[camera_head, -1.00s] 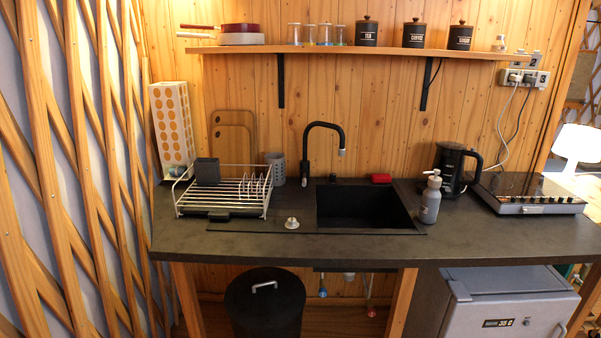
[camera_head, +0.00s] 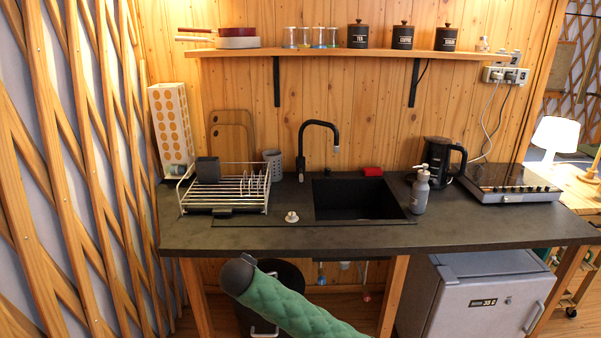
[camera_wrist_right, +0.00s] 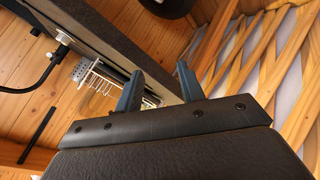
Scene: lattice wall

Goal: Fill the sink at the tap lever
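The black tap (camera_head: 301,150) stands upright at the back of the counter, its spout arching right over the dark sink (camera_head: 345,200). Its lever is too small and dark to make out clearly. I see no water stream under the spout, and the dark basin does not let me tell a water level. My right gripper (camera_wrist_right: 159,82) is open and empty in the right wrist view, its two blue-grey fingers apart, away from the tap. That view is strongly tilted and shows the tap (camera_wrist_right: 62,42) at the left. My left gripper is not in view.
A dish rack (camera_head: 225,195) stands left of the sink. A soap bottle (camera_head: 420,190), a kettle (camera_head: 440,162) and a hob (camera_head: 510,184) stand to the right. A shelf (camera_head: 350,53) runs above. A green quilted cylinder juts in at the bottom, possibly my arm.

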